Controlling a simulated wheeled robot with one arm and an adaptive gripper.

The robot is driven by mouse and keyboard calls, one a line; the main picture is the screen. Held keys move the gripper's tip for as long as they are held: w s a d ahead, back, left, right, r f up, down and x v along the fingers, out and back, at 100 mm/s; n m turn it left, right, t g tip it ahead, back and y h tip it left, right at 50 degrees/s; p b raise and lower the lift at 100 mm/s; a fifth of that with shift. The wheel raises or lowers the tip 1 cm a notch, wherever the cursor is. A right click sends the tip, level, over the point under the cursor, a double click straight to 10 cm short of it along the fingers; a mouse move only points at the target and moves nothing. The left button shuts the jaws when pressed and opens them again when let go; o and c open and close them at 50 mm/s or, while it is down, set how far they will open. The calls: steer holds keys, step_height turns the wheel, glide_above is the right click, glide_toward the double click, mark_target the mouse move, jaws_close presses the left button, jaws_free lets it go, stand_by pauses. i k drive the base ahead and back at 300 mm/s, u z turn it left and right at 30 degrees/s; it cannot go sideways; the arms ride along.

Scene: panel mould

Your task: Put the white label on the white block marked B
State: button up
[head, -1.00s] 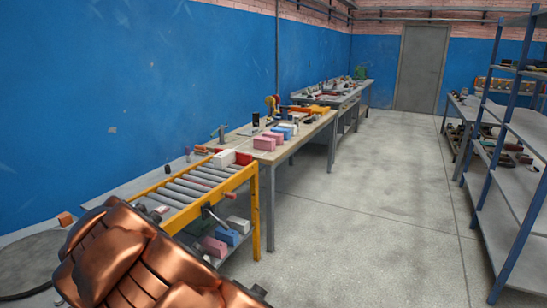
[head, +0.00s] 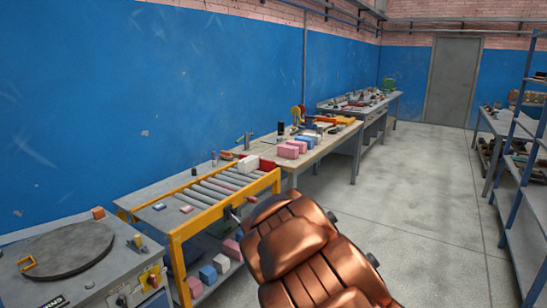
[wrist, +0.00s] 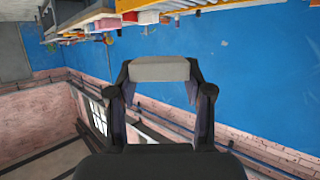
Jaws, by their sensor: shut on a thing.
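My gripper (wrist: 160,82) shows in the wrist view, its two dark fingers shut on a pale grey-white piece (wrist: 160,68). No marking shows on this piece, and I cannot tell if it is the white label. In the head view a white block (head: 248,163) sits at the far end of the roller conveyor, beside a red part. Another white block (head: 231,249) is on the shelf below, next to a blue block. No letter is readable on either. My copper arm covers the lower middle, and the gripper is not visible there.
The yellow-framed roller conveyor (head: 222,206) stands along the blue wall. A bench with a round dark plate (head: 68,248) is at the near left. Pink and blue blocks (head: 289,151) lie on a farther table. Grey floor (head: 430,200) is clear toward the door; shelving is right.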

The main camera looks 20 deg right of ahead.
mark_target(245, 160)
steer(key=z, duration=0.65)
steer(key=i, duration=2.6)
steer(key=u, duration=1.4)
steer(key=i, duration=0.65)
steer(key=u, duration=0.65)
